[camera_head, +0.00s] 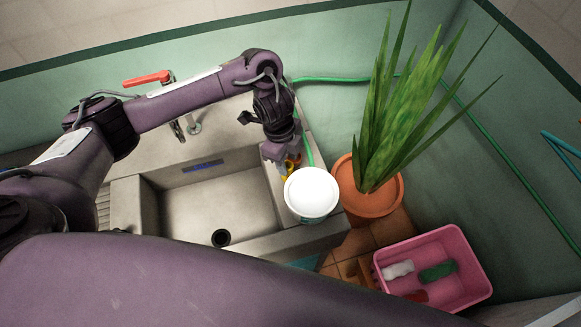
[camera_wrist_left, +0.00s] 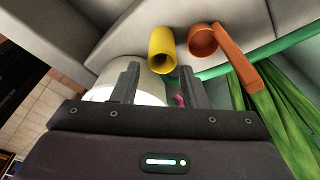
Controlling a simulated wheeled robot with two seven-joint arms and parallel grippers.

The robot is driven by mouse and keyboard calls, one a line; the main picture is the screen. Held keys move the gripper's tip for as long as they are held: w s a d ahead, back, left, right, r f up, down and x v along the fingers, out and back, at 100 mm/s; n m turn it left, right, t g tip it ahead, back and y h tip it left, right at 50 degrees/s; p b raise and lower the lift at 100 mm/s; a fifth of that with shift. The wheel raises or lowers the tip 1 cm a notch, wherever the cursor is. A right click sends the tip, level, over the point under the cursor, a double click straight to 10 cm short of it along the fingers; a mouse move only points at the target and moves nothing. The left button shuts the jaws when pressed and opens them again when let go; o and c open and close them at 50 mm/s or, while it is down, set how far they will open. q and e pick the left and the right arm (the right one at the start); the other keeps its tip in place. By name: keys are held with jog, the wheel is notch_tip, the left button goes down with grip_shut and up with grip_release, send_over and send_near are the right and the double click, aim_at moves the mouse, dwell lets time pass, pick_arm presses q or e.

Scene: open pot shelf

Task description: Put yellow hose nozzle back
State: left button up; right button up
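The yellow hose nozzle (camera_wrist_left: 162,48) shows in the left wrist view just beyond my left fingertips, near the line between them. In the head view only small yellow parts of it (camera_head: 288,170) show beside the white round container (camera_head: 312,192). My left gripper (camera_wrist_left: 160,68) is open, with its two fingers apart and a visible gap to the nozzle. In the head view it (camera_head: 277,155) points down at the sink's right rim. An orange piece with a handle (camera_wrist_left: 204,40) is right of the nozzle in the wrist view. My right gripper is not in view.
A sink (camera_head: 225,195) lies left of the gripper, with a red-handled tap (camera_head: 147,78) behind. A potted plant (camera_head: 370,195) stands right of the white container. A pink basket (camera_head: 465,270) with several items is at lower right. A green hose (camera_head: 335,79) runs along the back.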

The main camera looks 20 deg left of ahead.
aim_at(291, 172)
pick_arm(q)
jog(key=shift+s+d+f, duration=0.1)
jog(key=shift+d+f, duration=0.05)
jog(key=shift+f, duration=0.4)
jog(key=shift+s+d+f, duration=0.1)
jog(key=shift+f, duration=0.4)
jog(key=shift+d+f+b, duration=0.15)
jog(key=shift+f+b, duration=0.2)
jog(key=shift+f, duration=0.5)
jog(key=shift+w+d+f, duration=0.15)
jog(key=shift+w+f, duration=0.05)
jog(key=shift+f, duration=0.85)
jog(key=c, duration=0.8)
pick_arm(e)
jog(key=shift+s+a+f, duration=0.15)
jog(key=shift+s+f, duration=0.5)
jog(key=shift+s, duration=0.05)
pick_arm(q)
jog(key=shift+r, duration=0.15)
